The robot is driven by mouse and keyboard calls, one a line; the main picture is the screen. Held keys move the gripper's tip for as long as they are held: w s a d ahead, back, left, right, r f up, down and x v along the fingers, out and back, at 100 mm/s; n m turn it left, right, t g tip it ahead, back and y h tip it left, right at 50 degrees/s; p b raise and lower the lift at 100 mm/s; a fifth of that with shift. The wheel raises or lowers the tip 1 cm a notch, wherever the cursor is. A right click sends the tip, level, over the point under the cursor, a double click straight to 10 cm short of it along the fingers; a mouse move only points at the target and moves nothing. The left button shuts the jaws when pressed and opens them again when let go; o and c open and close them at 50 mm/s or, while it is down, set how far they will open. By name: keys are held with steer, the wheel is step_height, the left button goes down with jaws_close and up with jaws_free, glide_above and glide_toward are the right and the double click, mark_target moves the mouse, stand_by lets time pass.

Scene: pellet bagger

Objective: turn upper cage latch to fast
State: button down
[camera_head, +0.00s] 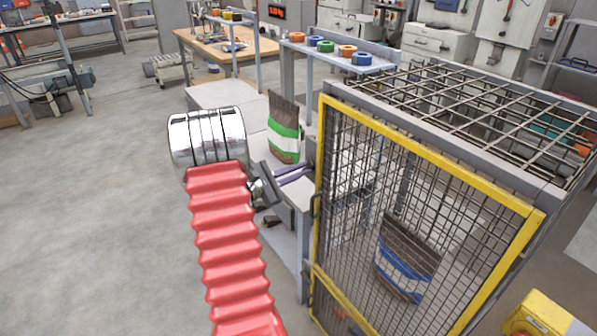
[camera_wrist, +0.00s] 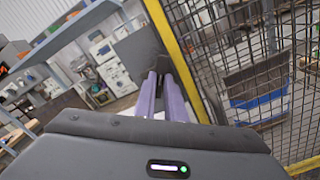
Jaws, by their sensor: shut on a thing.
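The cage door has a yellow frame (camera_head: 320,190) with dark mesh and is shut against the cage. The upper cage latch (camera_head: 312,152) is a small dark piece at the door's left edge, mostly hidden at my fingertips. My gripper (camera_head: 306,168) reaches in from the left with its purple fingers at the latch. In the wrist view, the fingers of my gripper (camera_wrist: 162,76) are close together, shut on the latch beside the yellow frame (camera_wrist: 172,50). The latch's exact angle cannot be told.
A bag with a green band (camera_head: 285,130) stands behind my gripper. A bag with a blue band (camera_head: 405,258) is behind the mesh. A dark handle (camera_head: 316,205) is lower on the door edge. A yellow box (camera_head: 538,315) is at lower right. Open floor lies left.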

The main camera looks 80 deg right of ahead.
steer(key=m, duration=0.7)
steer(key=f+m, duration=0.1)
steer(key=m, duration=0.2)
steer(key=shift+s+a+m, duration=0.15)
steer(key=shift+s+m, duration=0.15)
steer(key=shift+m, duration=0.1)
steer(key=shift+f, duration=0.1)
steer(key=c, duration=1.8)
jaws_free()
steer(key=shift+w, duration=0.1)
steer(key=v, duration=1.3)
steer(key=shift+w+a, duration=0.25)
steer(key=shift+a, duration=0.05)
